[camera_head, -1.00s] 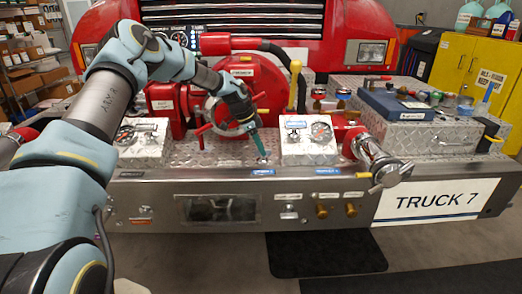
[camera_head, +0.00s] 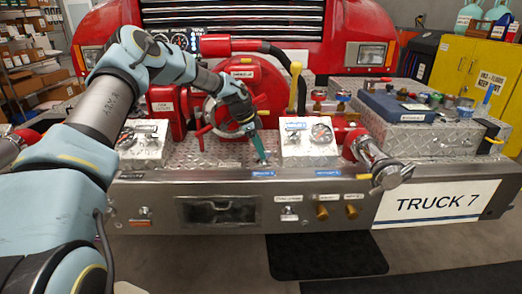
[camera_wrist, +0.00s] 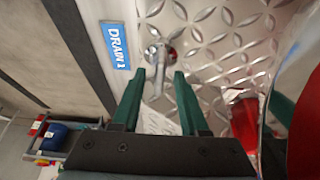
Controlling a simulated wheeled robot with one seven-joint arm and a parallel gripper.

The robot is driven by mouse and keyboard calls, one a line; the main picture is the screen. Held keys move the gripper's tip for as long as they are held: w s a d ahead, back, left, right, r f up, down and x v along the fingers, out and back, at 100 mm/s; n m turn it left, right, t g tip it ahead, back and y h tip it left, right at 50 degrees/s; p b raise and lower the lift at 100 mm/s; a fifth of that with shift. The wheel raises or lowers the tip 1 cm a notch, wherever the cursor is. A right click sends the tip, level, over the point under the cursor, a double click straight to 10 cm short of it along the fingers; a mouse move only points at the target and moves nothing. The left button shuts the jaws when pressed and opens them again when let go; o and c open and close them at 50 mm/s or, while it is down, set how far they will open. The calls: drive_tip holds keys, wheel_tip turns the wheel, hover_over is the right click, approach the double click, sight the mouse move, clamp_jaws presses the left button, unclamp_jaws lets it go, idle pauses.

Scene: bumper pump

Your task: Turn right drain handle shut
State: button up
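A small chrome drain handle (camera_wrist: 156,52) stands on the diamond plate in the wrist view, beside a blue label reading DRAIN 1 (camera_wrist: 116,46). My gripper (camera_wrist: 159,76) is open and empty, its green fingers pointing at the handle, with the handle in line with the gap. I cannot tell whether the tips touch it. In the head view my gripper (camera_head: 261,161) is low over the bumper deck, just behind a blue label (camera_head: 263,173), and it mostly hides the handle. A second blue label (camera_head: 328,173) lies to the right, unreadable here.
A silver box with a gauge (camera_head: 310,138) stands close to the right of my gripper. A red valve with a wheel (camera_head: 250,90) is behind it. Another gauge box (camera_head: 143,143) is at left, and a chrome outlet (camera_head: 385,170) at right.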

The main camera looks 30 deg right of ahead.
drive_tip(key=b+v, duration=0.2)
drive_tip(key=v, duration=0.8)
drive_tip(key=shift+r, duration=0.4)
drive_tip(key=shift+a, duration=0.15)
drive_tip(key=s+a+n+t+y, duration=0.1)
drive_tip(key=s+a+n, duration=0.25)
drive_tip(key=a, duration=0.55)
drive_tip(key=s+a+n+t+y, duration=0.1)
drive_tip(key=s+a+n, duration=0.2)
drive_tip(key=a+n, duration=0.35)
drive_tip(key=s+a+n+t+y, duration=0.1)
drive_tip(key=s+a+n, duration=0.15)
drive_tip(key=a, duration=0.75)
drive_tip(key=s+a+n+p, duration=0.1)
drive_tip(key=s+a+n, duration=0.8)
drive_tip(key=s+a, duration=0.4)
drive_tip(key=shift+a+r+n+t+y, duration=0.3)
drive_tip(key=shift+a+r+n+y, duration=0.15)
drive_tip(key=shift+a, duration=0.6)
